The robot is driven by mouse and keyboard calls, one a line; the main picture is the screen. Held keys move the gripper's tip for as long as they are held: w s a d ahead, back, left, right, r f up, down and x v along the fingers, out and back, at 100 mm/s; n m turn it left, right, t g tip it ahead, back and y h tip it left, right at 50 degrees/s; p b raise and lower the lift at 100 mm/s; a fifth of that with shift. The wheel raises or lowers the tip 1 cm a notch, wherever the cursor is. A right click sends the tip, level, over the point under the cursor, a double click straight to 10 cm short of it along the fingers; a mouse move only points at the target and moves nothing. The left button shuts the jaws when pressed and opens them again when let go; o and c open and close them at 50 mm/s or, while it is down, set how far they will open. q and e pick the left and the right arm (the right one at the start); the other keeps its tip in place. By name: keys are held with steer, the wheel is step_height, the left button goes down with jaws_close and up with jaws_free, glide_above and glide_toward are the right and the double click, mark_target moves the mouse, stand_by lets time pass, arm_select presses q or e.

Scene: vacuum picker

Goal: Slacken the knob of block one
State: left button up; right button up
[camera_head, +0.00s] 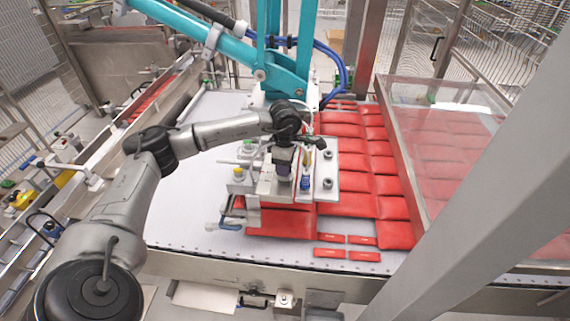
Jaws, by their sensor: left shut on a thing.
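My left arm comes in from the left, and its gripper (284,176) points down over the pale metal picker head (318,172). The gripper is shut on a small knob there, which the fingers mostly hide. I cannot read any block number. Two dark round knobs (328,183) stand upright on the plate just right of the gripper. A small blue and white part (306,182) stands close beside the fingers. A yellow-topped fitting (239,173) is on the left side of the head. My right gripper is not in view.
Red flat packs (372,183) lie in rows beneath and right of the head. A teal arm (222,45) with blue hoses (340,70) rises behind it. A clear guard (440,140) stands at the right. The white belt (190,200) is bare at left.

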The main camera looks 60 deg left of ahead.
arm_select(q)
steer(key=o, duration=0.9)
step_height(320, 180, up, 14)
steer(key=shift+f+b, duration=0.1)
steer(key=shift+b, duration=0.25)
stand_by(0.8)
